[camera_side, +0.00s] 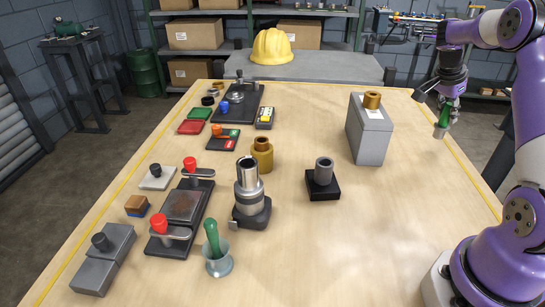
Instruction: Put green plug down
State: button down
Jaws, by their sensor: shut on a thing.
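The green plug (442,123) hangs below my gripper (446,100) on the right side of the view. My gripper points down and is shut on the upper end of the plug. The plug looks upright and is in the air, apart from the things around it. My gripper is right of the tall grey block (369,130), near the table's right edge. The fingertips are small and partly hidden. Whether the plug is above the table or just outside its edge I cannot tell.
A brass ring (372,100) sits on the grey block. A black base with a grey cylinder (324,173) stands left of it. A metal cylinder stack (249,187), a cup with a green handle (217,263) and clamp fixtures crowd the left. The front right tabletop (365,250) is clear.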

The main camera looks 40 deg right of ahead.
aim_at(443, 117)
jog(key=shift+f, duration=1.95)
jog(key=c, duration=0.7)
grip_release()
jog(key=shift+f, duration=0.15)
jog(key=shift+o, duration=0.2)
